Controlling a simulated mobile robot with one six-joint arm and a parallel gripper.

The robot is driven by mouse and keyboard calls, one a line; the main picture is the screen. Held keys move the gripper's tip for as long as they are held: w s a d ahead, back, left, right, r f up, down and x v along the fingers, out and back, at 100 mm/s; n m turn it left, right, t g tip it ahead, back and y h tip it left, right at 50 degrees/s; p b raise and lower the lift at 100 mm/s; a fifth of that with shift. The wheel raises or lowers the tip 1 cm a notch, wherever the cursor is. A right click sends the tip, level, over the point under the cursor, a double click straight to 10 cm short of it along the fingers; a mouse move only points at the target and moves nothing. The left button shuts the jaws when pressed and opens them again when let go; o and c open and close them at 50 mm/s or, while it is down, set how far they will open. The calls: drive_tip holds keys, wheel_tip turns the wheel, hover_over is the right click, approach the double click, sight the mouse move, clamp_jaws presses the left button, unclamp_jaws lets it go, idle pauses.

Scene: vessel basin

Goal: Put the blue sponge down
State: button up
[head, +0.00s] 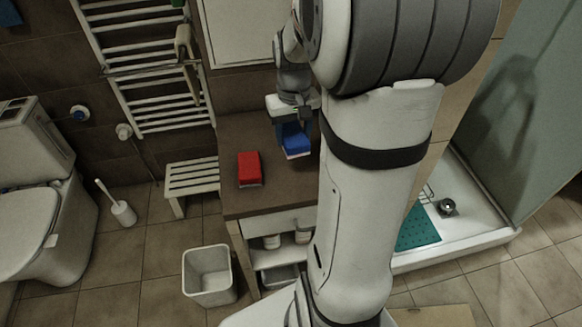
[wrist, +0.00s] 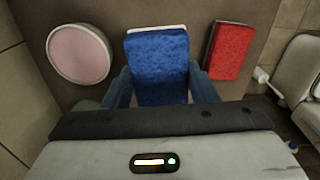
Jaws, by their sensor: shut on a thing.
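The blue sponge (head: 295,139) has a pale layer along one edge and is over the brown counter (head: 232,205). My gripper (head: 290,128) is shut on it, one finger on each side. In the wrist view the blue sponge (wrist: 158,62) fills the space between the fingers of my gripper (wrist: 160,88). I cannot tell whether its underside touches the counter. My arm hides the right part of the counter in the head view.
A red sponge (head: 250,168) lies on the counter left of the blue one. In the wrist view a round pinkish thing (wrist: 78,53) is at the left. A white bin (head: 209,274) stands on the floor by the counter. The counter's front left is clear.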

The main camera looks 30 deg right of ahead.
sight(293, 169)
drive_tip(key=shift+w+f, duration=0.1)
drive_tip(key=shift+w, duration=0.15)
drive_tip(key=shift+s+f, duration=0.2)
drive_tip(key=shift+f, duration=4.6)
drive_tip(key=shift+c, duration=0.3)
drive_tip(key=o, duration=0.9)
drive_tip(key=shift+o, duration=0.2)
drive_tip(key=shift+f, duration=0.2)
drive_tip(key=r, duration=0.7)
drive_tip(key=shift+d+r, duration=0.15)
drive_tip(key=shift+d, duration=0.05)
drive_tip(key=s+a+r+n+t, duration=0.2)
drive_tip(key=s+a+r, duration=0.5)
drive_tip(key=s+a, duration=0.5)
drive_tip(key=shift+a+t, duration=0.3)
drive_tip(key=shift+a, duration=0.15)
